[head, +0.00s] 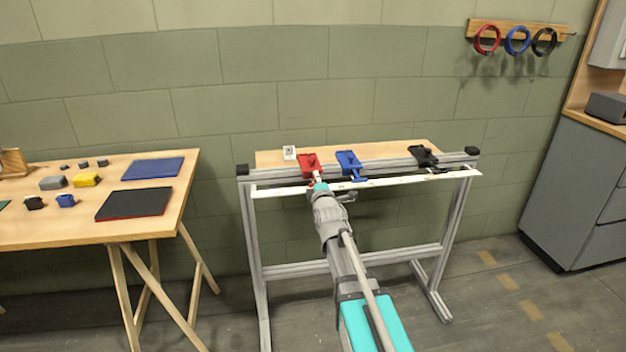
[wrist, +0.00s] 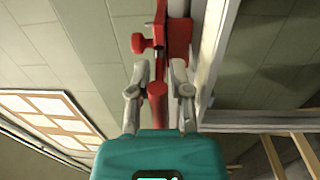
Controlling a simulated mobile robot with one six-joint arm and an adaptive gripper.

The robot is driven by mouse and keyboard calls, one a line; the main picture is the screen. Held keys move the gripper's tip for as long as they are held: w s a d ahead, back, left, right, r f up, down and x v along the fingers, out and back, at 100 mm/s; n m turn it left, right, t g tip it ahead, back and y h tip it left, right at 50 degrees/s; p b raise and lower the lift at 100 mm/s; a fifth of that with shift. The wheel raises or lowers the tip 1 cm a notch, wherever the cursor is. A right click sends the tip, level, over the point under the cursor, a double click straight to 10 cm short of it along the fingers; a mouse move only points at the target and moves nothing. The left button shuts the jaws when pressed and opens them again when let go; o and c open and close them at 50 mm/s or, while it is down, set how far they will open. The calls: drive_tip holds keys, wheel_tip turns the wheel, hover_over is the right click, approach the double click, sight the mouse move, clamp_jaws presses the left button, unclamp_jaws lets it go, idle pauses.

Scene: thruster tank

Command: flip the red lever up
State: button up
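The red lever's unit (head: 309,164) is at the left of a row of three on the metal frame. Its red handle (wrist: 157,100) points toward my wrist camera, between my two fingers. My gripper (wrist: 160,72) has its fingertips drawn in on both sides of the handle, with little or no gap visible, and looks shut on it. In the head view my gripper (head: 318,186) is just in front of the red unit and hides much of the handle. A red knob (wrist: 140,43) on a side stem shows beside the red body in the wrist view.
A blue unit (head: 350,163) is close on the right, and a black one (head: 423,156) further right. A white rail (head: 385,181) runs along the frame's front. A table (head: 150,227) with blocks and mats is at left. A grey cabinet (head: 575,190) is at right.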

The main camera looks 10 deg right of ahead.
drive_tip(key=shift+a, duration=0.15)
clamp_jaws()
drive_tip(key=shift+a, duration=0.2)
